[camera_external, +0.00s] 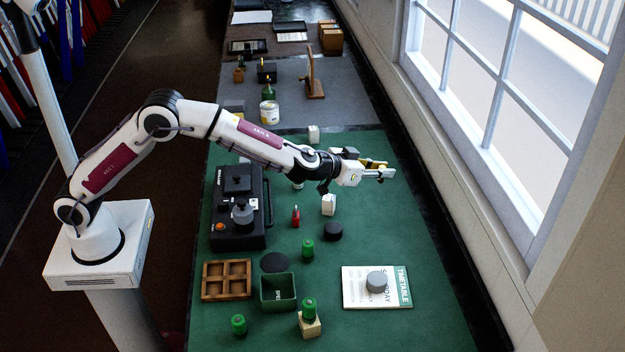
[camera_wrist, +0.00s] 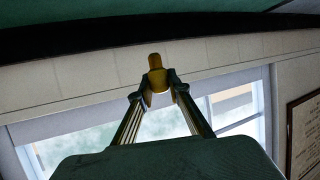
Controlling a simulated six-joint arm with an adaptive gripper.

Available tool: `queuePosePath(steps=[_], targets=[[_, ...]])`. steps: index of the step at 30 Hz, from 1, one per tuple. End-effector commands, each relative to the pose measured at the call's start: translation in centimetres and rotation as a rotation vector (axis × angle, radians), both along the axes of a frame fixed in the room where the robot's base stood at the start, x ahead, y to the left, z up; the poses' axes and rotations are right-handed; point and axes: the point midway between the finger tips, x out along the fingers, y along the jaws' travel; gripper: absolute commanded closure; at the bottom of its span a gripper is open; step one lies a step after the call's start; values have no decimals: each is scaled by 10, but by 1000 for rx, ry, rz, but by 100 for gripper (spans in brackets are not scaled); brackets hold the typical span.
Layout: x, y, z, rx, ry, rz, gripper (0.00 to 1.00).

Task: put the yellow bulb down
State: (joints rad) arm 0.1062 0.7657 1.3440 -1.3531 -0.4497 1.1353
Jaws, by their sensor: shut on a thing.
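My gripper (camera_external: 385,174) is held out over the far right part of the green table, raised above the surface. It is shut on the yellow bulb (camera_external: 382,167), which shows only as a small yellow patch at the fingertips in the external view. In the wrist view the yellow bulb (camera_wrist: 155,77) sits between the two fingertips of my gripper (camera_wrist: 152,88), its narrow end sticking out past them. The window and wall lie behind it there.
The green table (camera_external: 365,225) holds a black device (camera_external: 238,205), a wooden divided tray (camera_external: 227,280), a dark green open box (camera_external: 278,291), several green bulbs (camera_external: 307,249), a white block (camera_external: 328,204) and a timetable booklet (camera_external: 355,297).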

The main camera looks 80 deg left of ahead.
Motion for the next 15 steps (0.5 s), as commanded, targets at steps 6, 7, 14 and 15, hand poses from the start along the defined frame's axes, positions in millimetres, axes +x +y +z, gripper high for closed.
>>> queuePosePath(steps=[6, 7, 14, 15], targets=[[9, -28, 4, -2, 0, 36, 97], [10, -33, 4, -2, 0, 43, 97], [16, -65, 5, -1, 1, 116, 97], [16, -71, 5, -1, 2, 130, 97]])
